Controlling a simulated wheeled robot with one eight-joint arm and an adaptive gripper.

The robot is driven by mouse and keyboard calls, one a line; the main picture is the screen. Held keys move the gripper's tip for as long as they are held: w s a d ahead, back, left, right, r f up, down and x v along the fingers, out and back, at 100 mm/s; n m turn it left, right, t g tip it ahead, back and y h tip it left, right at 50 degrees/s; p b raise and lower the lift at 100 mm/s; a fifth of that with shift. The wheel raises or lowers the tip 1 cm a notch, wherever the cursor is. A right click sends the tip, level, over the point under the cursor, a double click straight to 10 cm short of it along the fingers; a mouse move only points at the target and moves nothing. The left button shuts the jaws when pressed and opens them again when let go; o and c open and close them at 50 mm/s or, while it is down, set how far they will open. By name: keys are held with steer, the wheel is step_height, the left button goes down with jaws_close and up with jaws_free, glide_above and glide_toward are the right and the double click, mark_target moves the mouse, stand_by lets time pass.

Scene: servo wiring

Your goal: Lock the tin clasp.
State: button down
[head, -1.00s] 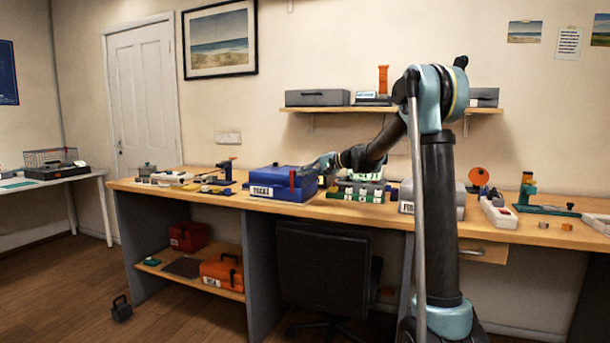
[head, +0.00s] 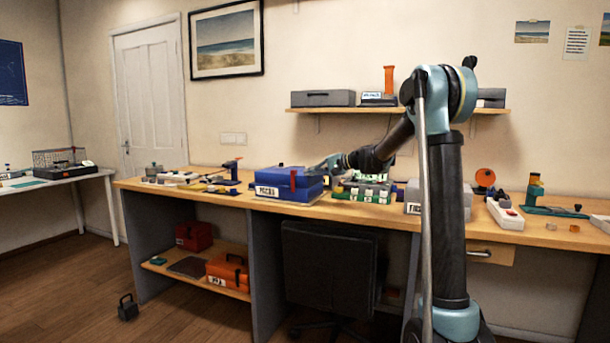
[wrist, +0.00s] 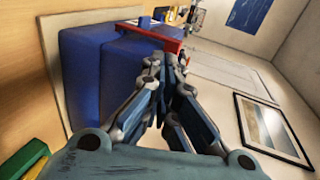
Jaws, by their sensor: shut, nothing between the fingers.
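The blue tin (head: 276,191) stands on the workbench with a white label on its front and its lid down. A red clasp (head: 293,180) stands upright at its front right. In the wrist view the tin (wrist: 90,75) fills the upper left, and the red clasp (wrist: 150,38) runs along its edge just beyond my fingertips. My gripper (wrist: 168,62) is shut and empty, at the right side of the tin and close to the clasp. I cannot tell whether the fingers touch it. In the head view my gripper (head: 322,167) is small and partly merges with the tin's edge.
A green and white rack (head: 364,189) stands right of the tin, partly behind my arm. A grey labelled case (head: 412,197) is further right. Small tools lie left of the tin. A shelf (head: 350,109) hangs above. A chair (head: 328,262) stands under the bench.

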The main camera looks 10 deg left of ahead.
steer(key=v, duration=1)
steer(key=shift+d, duration=0.25)
steer(key=shift+s+f, duration=0.1)
steer(key=s+d+f+n+h, duration=0.1)
steer(key=s+d+f+h, duration=0.3)
steer(key=s, duration=1.2)
steer(key=s+d+f+n+g+h, duration=0.1)
steer(key=s+d+f+h, duration=0.4)
steer(key=s+d+f, duration=0.8)
steer(key=s+d+f+n+h, duration=0.1)
steer(key=s+d+f+h, duration=0.3)
steer(key=s+d+f, duration=0.5)
steer(key=s+f, duration=0.3)
steer(key=s, duration=0.6)
steer(key=shift+s+f+g+h, duration=0.25)
steer(key=shift+s+g+h, duration=0.15)
